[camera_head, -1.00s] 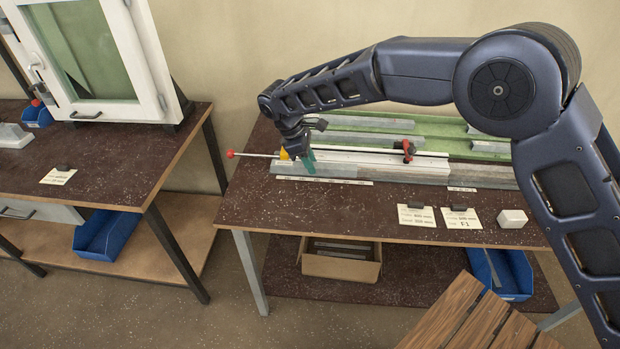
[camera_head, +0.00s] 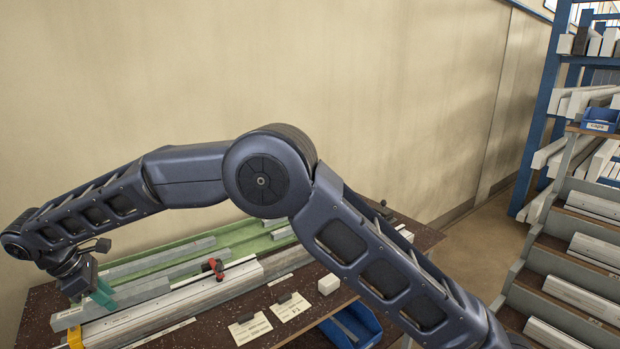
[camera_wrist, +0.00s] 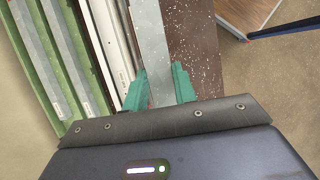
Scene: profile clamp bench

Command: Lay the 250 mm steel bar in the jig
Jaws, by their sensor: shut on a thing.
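My gripper (camera_head: 102,294) is at the lower left of the head view, with green fingertips pointing down. In the wrist view my gripper (camera_wrist: 159,88) is shut on a grey steel bar (camera_wrist: 152,40), one finger on each side. The bar (camera_head: 135,293) also shows in the head view, lying along the near part of the bench fixture; its length cannot be read. The jig (camera_head: 185,299) is a long pale rail with a red clamp (camera_head: 216,267) and a yellow part (camera_head: 75,338) at its left end. Whether the bar touches the jig's stop is hidden.
Green channels (camera_head: 238,238) with grey bars lie behind the jig. Two label cards (camera_head: 250,328) and a white block (camera_head: 328,284) are on the front of the bench. A blue bin (camera_head: 352,326) is below. A stepped rack (camera_head: 570,250) of profiles stands at right.

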